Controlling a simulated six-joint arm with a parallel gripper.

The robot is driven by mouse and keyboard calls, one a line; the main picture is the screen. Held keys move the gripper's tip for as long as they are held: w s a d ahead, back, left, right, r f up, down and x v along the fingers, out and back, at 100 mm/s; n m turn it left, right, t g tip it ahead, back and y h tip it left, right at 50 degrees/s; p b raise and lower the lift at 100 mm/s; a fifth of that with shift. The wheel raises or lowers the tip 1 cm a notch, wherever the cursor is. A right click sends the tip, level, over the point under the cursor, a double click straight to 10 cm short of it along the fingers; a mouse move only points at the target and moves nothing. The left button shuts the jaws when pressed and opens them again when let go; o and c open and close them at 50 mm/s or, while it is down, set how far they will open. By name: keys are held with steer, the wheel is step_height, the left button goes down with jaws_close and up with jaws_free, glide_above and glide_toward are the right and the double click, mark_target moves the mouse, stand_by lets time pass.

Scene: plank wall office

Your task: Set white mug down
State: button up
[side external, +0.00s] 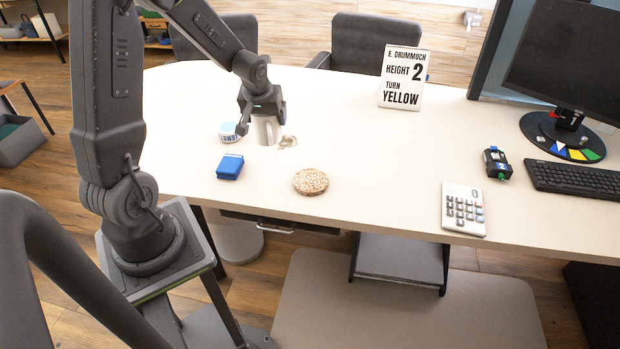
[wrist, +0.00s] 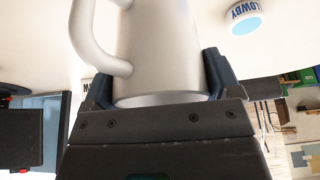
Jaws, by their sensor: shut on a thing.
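The white mug (side external: 266,131) is in my gripper (side external: 262,112) over the left part of the pale desk (side external: 370,150). In the wrist view the mug (wrist: 165,50) stands between the two dark fingers of my gripper (wrist: 158,82), with its handle to the left. The fingers are shut on its sides. The mug looks about upright in the side view, with its lower end close to the desktop. I cannot tell whether it touches the desk. Its upper part is hidden by my gripper.
A round LOWBY tin (side external: 229,131) is just left of the mug. A small tan item (side external: 288,141) lies right of it. A blue block (side external: 230,167) and speckled round coaster (side external: 311,181) are nearer the front. A sign (side external: 403,77) and calculator (side external: 463,208) are farther right. Mid-desk is clear.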

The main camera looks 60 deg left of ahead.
steer(key=shift+s+d+m, duration=0.3)
steer(key=shift+d, duration=0.25)
steer(key=shift+d+f, duration=0.1)
steer(key=shift+d, duration=0.2)
steer(key=w+d+f, duration=0.7)
steer(key=w+d, duration=0.1)
glide_above(311, 179)
steer(key=shift+s+f, duration=0.1)
steer(key=shift+f, duration=1.8)
steer(key=shift+f, duration=0.1)
steer(key=o, duration=0.9)
steer(key=shift+o, duration=0.2)
